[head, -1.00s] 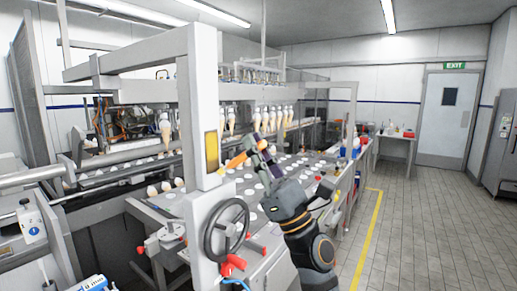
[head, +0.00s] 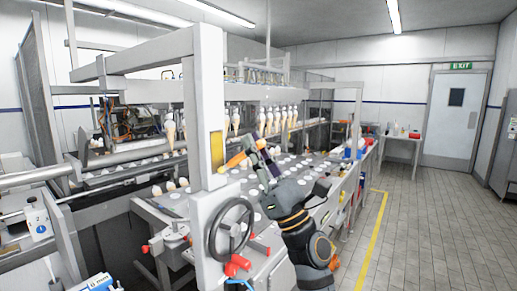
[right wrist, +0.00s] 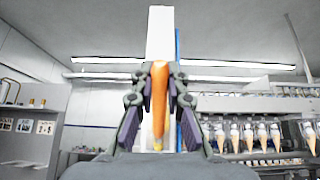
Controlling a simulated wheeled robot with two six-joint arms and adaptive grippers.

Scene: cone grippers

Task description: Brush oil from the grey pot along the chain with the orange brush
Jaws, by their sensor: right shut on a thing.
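My right gripper (head: 254,151) is in front of the ice-cream machine, just right of its white upright post. It is shut on the orange brush (head: 236,160). In the head view the brush's orange part points left toward the post. In the right wrist view the orange brush (right wrist: 159,90) stands upright between the dark finger pads, with a yellowish lower end. I cannot make out the grey pot or the chain in these views. My left gripper is out of view.
A black handwheel (head: 230,228) with red knobs is below my right gripper. The machine's conveyor bed (head: 300,172) with white round pieces lies behind it. Cones (head: 270,121) hang in a row further back. The tiled floor (head: 430,220) at the right is clear.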

